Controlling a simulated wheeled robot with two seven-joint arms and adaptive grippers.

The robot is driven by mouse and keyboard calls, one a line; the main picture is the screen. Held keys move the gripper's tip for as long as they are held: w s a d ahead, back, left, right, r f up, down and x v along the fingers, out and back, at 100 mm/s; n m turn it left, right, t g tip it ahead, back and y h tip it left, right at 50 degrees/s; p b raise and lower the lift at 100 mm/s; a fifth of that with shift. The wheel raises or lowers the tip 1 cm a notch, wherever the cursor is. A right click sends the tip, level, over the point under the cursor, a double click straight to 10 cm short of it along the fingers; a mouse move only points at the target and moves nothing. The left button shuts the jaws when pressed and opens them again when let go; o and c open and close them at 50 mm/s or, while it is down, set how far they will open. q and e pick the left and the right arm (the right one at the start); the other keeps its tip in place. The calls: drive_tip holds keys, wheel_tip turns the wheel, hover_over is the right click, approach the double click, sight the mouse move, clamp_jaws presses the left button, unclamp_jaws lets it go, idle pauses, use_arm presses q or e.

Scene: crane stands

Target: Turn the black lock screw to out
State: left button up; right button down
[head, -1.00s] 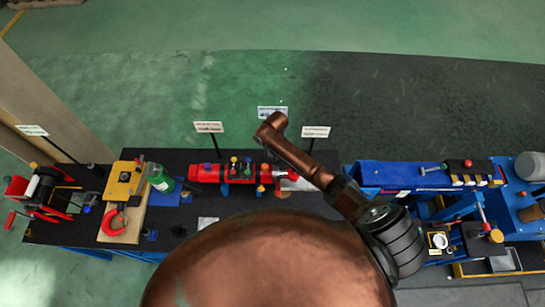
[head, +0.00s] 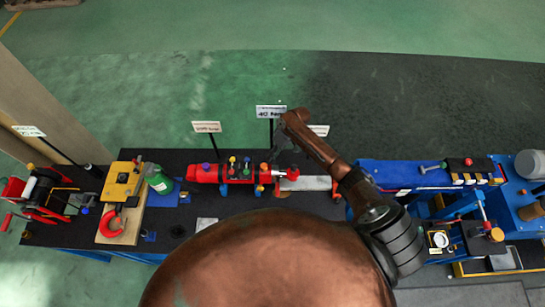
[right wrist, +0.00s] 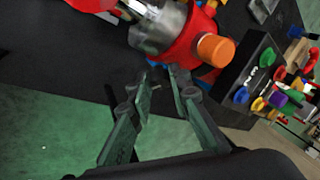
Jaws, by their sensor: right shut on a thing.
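A red cylinder unit (head: 208,172) lies on the black bench top in the middle of the head view, with several coloured knobs and a bright metal end on its right. In the right wrist view its red body (right wrist: 185,45) and an orange knob (right wrist: 215,48) show beyond the fingertips. My right gripper (head: 282,152) points down at the right end of this unit. In the right wrist view its two fingers (right wrist: 165,74) are close together at the tips, shut on a small dark thing, apparently the black lock screw, mostly hidden between them. My left gripper is not in view.
A blue machine (head: 400,174) stands to the right. Upright sign posts (head: 206,127) line the back edge. My own copper arm covers the front middle.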

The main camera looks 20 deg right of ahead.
drive_tip(key=shift+w+n, duration=0.1)
drive_tip(key=shift+n, duration=0.4)
drive_tip(key=shift+y, duration=0.3)
drive_tip(key=c, duration=1.8)
unclamp_jaws()
drive_tip(key=shift+o, duration=0.2)
drive_tip(key=shift+r, duration=0.1)
wheel_tip(320, 180, up, 10)
drive_tip(key=shift+d, duration=0.1)
